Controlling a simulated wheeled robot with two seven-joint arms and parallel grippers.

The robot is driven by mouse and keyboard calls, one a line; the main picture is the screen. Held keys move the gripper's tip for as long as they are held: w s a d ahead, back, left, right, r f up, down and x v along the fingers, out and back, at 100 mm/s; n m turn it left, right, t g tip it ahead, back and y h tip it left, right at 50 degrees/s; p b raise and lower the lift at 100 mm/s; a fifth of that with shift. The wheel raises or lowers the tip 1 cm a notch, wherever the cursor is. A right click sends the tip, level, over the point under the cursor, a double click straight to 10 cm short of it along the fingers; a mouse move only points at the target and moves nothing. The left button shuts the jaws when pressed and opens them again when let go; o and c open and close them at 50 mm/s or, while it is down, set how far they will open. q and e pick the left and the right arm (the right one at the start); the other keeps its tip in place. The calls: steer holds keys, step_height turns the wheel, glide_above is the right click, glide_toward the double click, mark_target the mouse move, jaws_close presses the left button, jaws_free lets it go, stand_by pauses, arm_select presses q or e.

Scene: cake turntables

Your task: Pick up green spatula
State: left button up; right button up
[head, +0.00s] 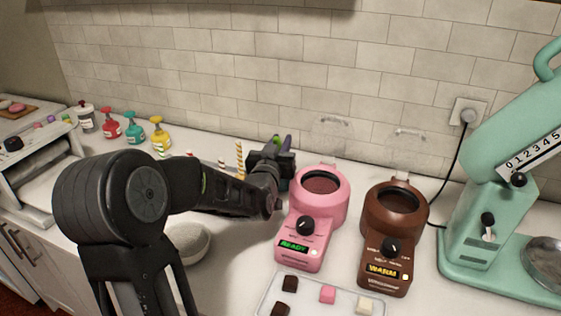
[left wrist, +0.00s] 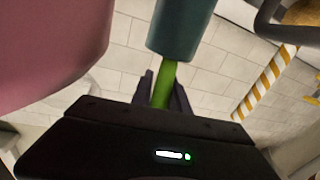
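In the head view my left arm reaches across the counter to my left gripper (head: 268,166), beside the pink melter. A green tip, likely the green spatula (head: 276,142), shows just past the gripper. In the left wrist view my left gripper's two dark fingers (left wrist: 164,93) stand close together on both sides of the narrow green spatula (left wrist: 167,77) and look shut on it. The green part meets a teal cylinder (left wrist: 175,28); whether this is a holder or part of the spatula I cannot tell. My right gripper is not in view.
A pink melter (head: 318,210) and a brown melter (head: 390,240) stand to the right. A purple tool (head: 287,143) and a striped stick (head: 239,158) are close to the gripper. A white bowl (head: 189,241) and a chocolate tray (head: 310,308) are in front.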

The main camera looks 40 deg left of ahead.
arm_select(q)
jaws_close()
steer(key=shift+r, duration=0.1)
stand_by(0.3)
step_height(320, 180, up, 18)
steer(key=p, duration=0.1)
stand_by(0.6)
stand_by(0.6)
